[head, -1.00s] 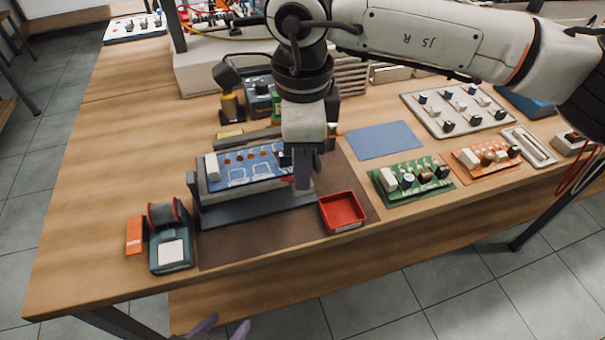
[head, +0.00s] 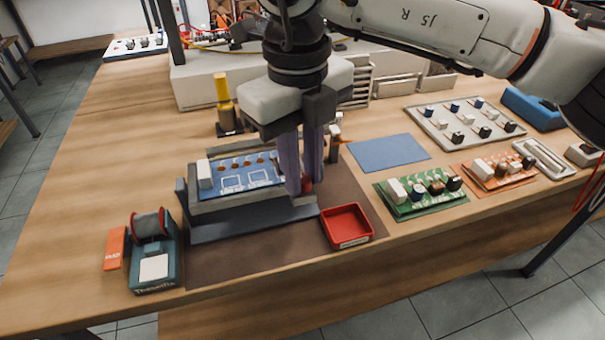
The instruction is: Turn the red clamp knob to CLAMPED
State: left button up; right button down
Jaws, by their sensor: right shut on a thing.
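The board fixture is a dark grey vise-like holder (head: 250,222) on a brown mat. It holds a blue circuit board (head: 232,183) with orange and white parts. The red clamp knob (head: 307,183) is at the right end of the holder and is mostly hidden behind my right gripper's fingers. My right gripper (head: 299,190) points down there, its purple fingers shut on the knob. Any CLAMPED marking and the knob's angle cannot be read. My left gripper is out of view.
A red tray (head: 347,240) stands just right of the holder. Green (head: 412,210) and orange (head: 492,176) boards lie to the right. A blue mat (head: 389,153) lies bare behind them.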

jog(key=shift+m+b, duration=0.3)
jog(key=shift+m, duration=0.9)
jog(key=c, duration=1.6)
grip_release()
jog(key=shift+r, duration=0.15)
notch_tip(320, 180, up, 10)
jog(key=shift+a+r+p, duration=0.1)
jog(key=shift+a+p, duration=0.05)
jog(key=shift+p, duration=0.25)
